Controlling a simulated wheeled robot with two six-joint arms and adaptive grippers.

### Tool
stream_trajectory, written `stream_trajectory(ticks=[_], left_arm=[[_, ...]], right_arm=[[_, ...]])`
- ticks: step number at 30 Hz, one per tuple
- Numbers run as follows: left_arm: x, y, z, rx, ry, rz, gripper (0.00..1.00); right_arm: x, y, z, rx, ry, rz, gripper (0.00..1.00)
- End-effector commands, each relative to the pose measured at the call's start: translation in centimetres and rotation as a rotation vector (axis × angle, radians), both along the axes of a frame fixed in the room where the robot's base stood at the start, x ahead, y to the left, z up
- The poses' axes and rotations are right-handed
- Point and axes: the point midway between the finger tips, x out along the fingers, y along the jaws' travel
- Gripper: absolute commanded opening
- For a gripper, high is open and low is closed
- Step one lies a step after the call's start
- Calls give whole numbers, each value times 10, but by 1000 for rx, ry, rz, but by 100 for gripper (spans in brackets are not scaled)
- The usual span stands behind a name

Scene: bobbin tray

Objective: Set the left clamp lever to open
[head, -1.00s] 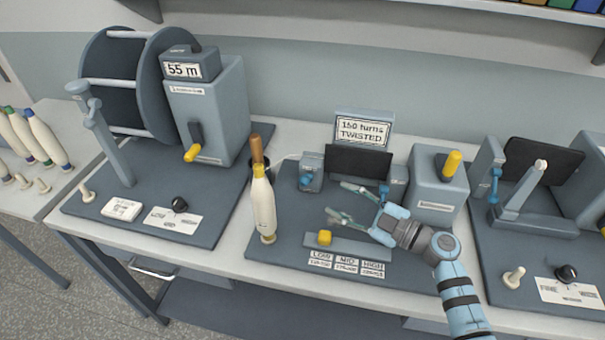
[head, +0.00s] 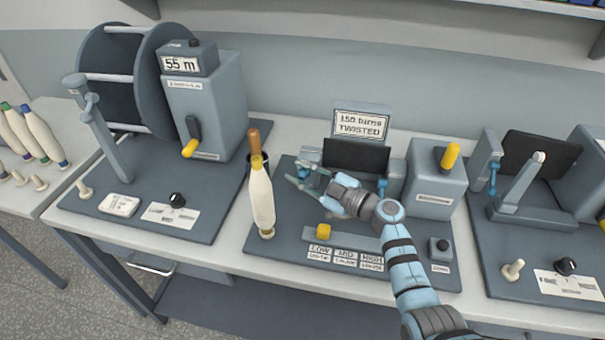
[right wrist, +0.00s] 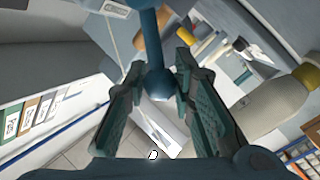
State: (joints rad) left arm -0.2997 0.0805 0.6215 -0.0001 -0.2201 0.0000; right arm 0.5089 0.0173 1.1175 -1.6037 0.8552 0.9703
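The left clamp (head: 309,155) is a grey block at the left of the dark panel on the middle machine. Its lever is hardly visible in the head view, behind my right gripper (head: 304,176). In the right wrist view a blue lever with a ball end (right wrist: 159,85) lies between my right gripper's fingers. The fingers are apart, with the ball between them; I cannot tell whether either touches it. The right clamp lever (head: 382,188) is blue and hangs down on the other side of the panel. My left gripper is not in view.
A sign (head: 361,124) reads 150 turns TWISTED. A tall cream bobbin (head: 262,200) stands left of my right gripper. A yellow slider knob (head: 323,230) sits on the front rail. A grey box with a yellow handle (head: 450,157) stands to the right.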

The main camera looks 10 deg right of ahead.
Motion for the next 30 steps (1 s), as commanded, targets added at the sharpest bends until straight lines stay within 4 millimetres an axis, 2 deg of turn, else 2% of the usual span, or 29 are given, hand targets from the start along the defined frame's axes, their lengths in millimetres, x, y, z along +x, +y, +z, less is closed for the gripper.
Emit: stream_trajectory(ticks=[1,3,10,17,26,27,30], left_arm=[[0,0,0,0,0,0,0],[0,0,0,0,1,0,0],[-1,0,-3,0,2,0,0],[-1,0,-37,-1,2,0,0],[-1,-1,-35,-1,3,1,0],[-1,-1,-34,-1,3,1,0],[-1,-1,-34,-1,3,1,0]], right_arm=[[0,0,0,-1,1,-1,9],[0,0,0,-1,1,-1,0],[0,0,-2,-4,-9,0,0],[-8,2,-20,-68,-208,-1,0],[-9,2,-16,-79,-235,-1,0],[-9,2,-16,-78,-234,-1,27],[-9,2,-15,-77,-235,0,43]])
